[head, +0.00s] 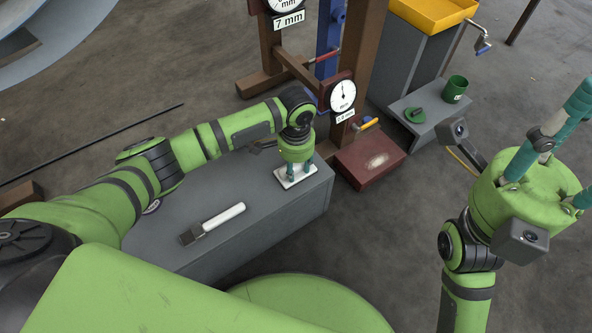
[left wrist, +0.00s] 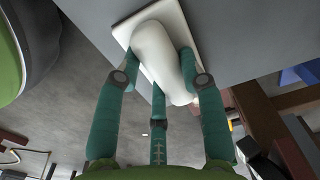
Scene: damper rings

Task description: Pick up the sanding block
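The sanding block, a white plate (head: 296,174) with a rounded white handle (left wrist: 160,55), is at the right end of the grey bench (head: 258,226). My left gripper (head: 297,168) points down over it. In the left wrist view its teal fingers (left wrist: 158,75) bend in on both sides of the handle and appear to touch it. I cannot tell whether the plate is resting on the bench or slightly above it. My right gripper (head: 572,143) is off to the right, its teal fingers spread and empty.
A brush with a white handle (head: 222,218) lies on the bench. A dark red box (head: 369,160) stands on the floor beyond the bench's right end, near brown posts with dials. A grey stand holds a green cup (head: 454,89) and a green lid (head: 415,115).

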